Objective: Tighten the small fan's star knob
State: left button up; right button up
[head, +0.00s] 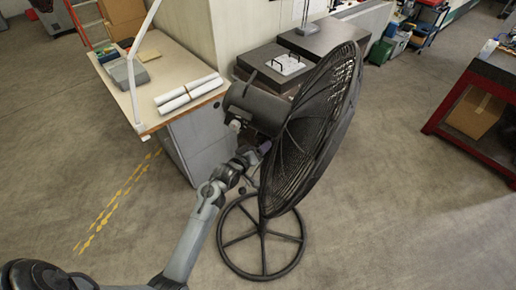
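A black pedestal fan (315,130) stands in the middle of the head view on a round spoked base (228,262). Its cage faces right, and its dark motor housing (257,105) is on the left side. My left gripper (262,150) is up against the fan, just under the motor housing and beside the upper end of the pole. Its fingers are dark, small and partly hidden, so I cannot tell whether they are open or touching anything. The star knob cannot be made out clearly. My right gripper is out of view.
A desk (178,72) with paper rolls (188,94) and a lamp (135,85) stands close behind the fan on the left. A dark-topped bench (335,38) is behind it. A red-framed table (490,85) is far right. Floor on the right is clear.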

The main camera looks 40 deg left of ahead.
pick_arm(q)
jog(key=c, duration=1)
jog(key=shift+w+m+p, duration=0.1)
jog(key=shift+m+p, duration=0.5)
jog(key=shift+c, duration=0.2)
jog(key=o, duration=1)
jog(key=shift+o, duration=0.2)
jog(key=shift+d+r, duration=0.1)
